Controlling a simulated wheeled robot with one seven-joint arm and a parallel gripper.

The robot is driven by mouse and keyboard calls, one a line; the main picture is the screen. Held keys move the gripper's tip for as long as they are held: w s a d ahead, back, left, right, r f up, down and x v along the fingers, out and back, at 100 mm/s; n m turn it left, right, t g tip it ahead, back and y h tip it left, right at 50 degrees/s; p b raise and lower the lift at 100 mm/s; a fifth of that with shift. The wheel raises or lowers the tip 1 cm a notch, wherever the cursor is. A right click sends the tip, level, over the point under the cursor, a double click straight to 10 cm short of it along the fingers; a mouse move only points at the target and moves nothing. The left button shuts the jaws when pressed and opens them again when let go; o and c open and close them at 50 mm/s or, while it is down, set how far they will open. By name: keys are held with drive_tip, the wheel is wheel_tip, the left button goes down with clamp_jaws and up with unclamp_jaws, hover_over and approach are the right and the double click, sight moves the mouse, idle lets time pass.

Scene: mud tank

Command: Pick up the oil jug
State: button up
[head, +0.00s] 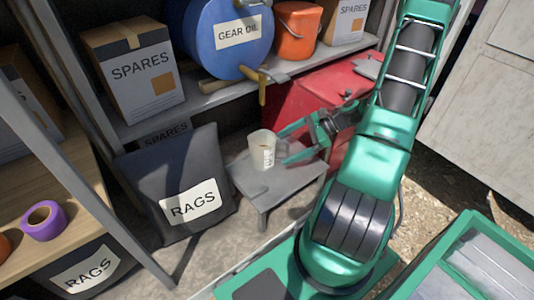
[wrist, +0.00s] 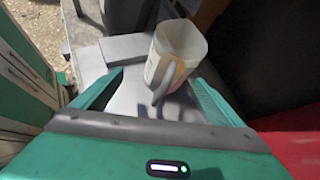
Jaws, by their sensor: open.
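The oil jug (head: 262,152) is a pale, open-topped jug with a printed label, standing upright on a small grey stool (head: 250,184). In the wrist view the jug (wrist: 181,40) stands ahead of my fingers, its handle facing my gripper and lying nearer the right finger. My gripper (head: 284,147) is open and empty, level with the jug and just to its right in the head view. In the wrist view my gripper (wrist: 158,82) has its fingers spread wide on either side of the handle's line. I cannot tell whether the handle is between the fingertips.
A dark rags bag (head: 180,170) stands left of the stool. Above is a shelf with a blue gear oil drum (head: 228,38), a spares box (head: 133,70), an orange bucket (head: 297,30) and a hammer (head: 262,86) overhanging the edge. A red cabinet (head: 300,100) stands behind my gripper.

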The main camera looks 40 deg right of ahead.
sight(267, 148)
drive_tip(key=m+t, duration=0.1)
drive_tip(key=w+f+m+t+y, duration=0.1)
drive_tip(key=m, duration=0.1)
drive_tip(key=shift+d+f, duration=0.15)
drive_tip(key=shift+w+t, duration=0.2)
drive_tip(key=shift+t, duration=0.1)
drive_tip(key=shift+a+r+x, duration=0.15)
drive_tip(key=shift+x, duration=1.65)
drive_tip(key=shift+a+r+x, duration=0.1)
drive_tip(key=shift+r+x, duration=0.1)
drive_tip(key=shift+x, duration=1.65)
drive_tip(key=c, duration=1.6)
drive_tip(key=shift+r, duration=0.15)
